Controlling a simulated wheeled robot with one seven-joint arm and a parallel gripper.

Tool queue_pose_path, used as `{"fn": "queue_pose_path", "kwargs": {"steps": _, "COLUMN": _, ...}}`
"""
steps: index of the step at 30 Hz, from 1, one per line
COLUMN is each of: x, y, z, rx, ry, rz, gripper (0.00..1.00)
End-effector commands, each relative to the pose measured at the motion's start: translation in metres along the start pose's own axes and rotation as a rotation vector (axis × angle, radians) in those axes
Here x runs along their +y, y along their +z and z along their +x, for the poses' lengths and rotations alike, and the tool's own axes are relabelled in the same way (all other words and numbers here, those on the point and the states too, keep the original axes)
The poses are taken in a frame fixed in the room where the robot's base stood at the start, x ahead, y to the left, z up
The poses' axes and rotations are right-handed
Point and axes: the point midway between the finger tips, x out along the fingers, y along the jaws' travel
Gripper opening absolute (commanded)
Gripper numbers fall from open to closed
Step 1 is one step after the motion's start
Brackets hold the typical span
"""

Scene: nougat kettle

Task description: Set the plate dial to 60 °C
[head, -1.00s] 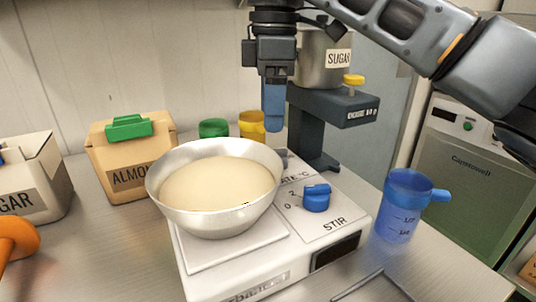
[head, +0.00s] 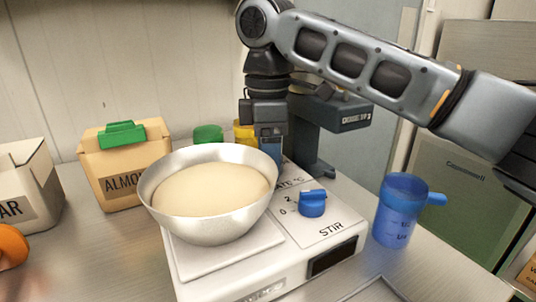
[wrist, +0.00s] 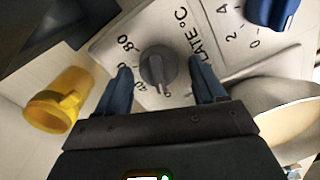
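The plate dial (wrist: 158,66) is a dark grey round knob on the white hot-plate panel in the wrist view. Its light pointer mark faces the bottom of the picture, by a small "0"; "80" is printed at its upper left, and other marks are partly hidden. My gripper (wrist: 162,76) is open, with one blue finger on each side of the dial and visible gaps between. In the head view my gripper (head: 270,150) points down behind the steel bowl (head: 215,228), which hides the fingertips and the dial.
The blue stir knob (head: 312,204) is at the panel's right. The bowl holds cream-coloured mix. A dark stand (head: 318,135) rises close behind my gripper. A yellow cup (wrist: 58,100) is near the left finger. A blue jug (head: 398,215) stands at the right.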

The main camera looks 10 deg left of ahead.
Motion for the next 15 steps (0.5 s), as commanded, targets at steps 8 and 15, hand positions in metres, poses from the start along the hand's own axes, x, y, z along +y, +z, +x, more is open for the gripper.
{"fn": "queue_pose_path", "kwargs": {"steps": 8, "x": 0.0001, "y": 0.0000, "z": -0.0002, "rx": 0.000, "ry": 0.000, "rz": 0.000, "gripper": 0.43}}
{"fn": "queue_pose_path", "kwargs": {"steps": 15, "x": 0.0000, "y": 0.0000, "z": -0.0003, "rx": 0.000, "ry": 0.000, "rz": 0.000, "gripper": 0.20}}
